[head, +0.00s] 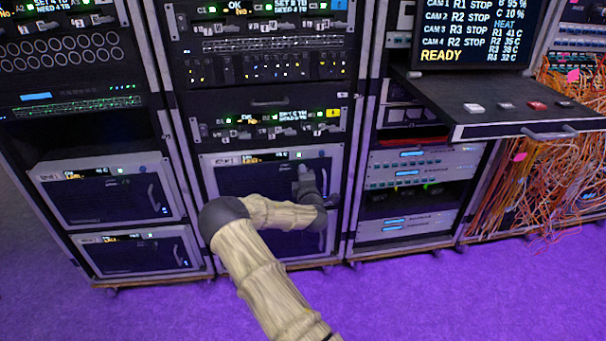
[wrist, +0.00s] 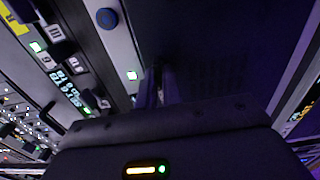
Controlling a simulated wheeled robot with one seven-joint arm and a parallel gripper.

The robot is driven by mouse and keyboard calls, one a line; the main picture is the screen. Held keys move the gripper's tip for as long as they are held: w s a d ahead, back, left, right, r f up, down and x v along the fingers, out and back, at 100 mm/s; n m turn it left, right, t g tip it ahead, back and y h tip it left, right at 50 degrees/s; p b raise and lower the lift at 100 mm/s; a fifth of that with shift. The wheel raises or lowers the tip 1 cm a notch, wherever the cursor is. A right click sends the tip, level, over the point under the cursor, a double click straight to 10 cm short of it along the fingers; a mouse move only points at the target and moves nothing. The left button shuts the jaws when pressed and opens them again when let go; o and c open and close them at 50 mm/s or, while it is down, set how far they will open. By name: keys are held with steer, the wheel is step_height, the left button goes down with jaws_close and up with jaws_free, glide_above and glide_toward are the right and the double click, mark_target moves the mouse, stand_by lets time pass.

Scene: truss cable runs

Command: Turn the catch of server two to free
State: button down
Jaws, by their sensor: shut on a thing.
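A server unit with a light grey frame and dark front (head: 245,178) sits low in the middle rack. I take it for server two, but cannot read its label. My arm reaches to its right side, and my gripper (head: 304,172) is at the upper right of its front. In the wrist view my gripper's fingers (wrist: 163,88) are close together at the dark front, beside the light grey strip (wrist: 115,55). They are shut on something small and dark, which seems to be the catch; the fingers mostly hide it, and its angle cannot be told.
A green light (wrist: 132,75) and a blue round button (wrist: 107,18) are on the strip beside my fingers. Another server (head: 105,190) stands in the left rack. A pulled-out shelf (head: 500,108) juts out at right, near hanging orange cables (head: 570,150). The purple floor in front is clear.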

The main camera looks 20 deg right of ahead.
steer(key=c, duration=1.6)
jaws_free()
steer(key=shift+a, duration=0.1)
steer(key=shift+o, duration=0.2)
steer(key=p+v, duration=0.2)
steer(key=v, duration=1.5)
steer(key=shift+s+p, duration=0.2)
steer(key=shift+p, duration=0.15)
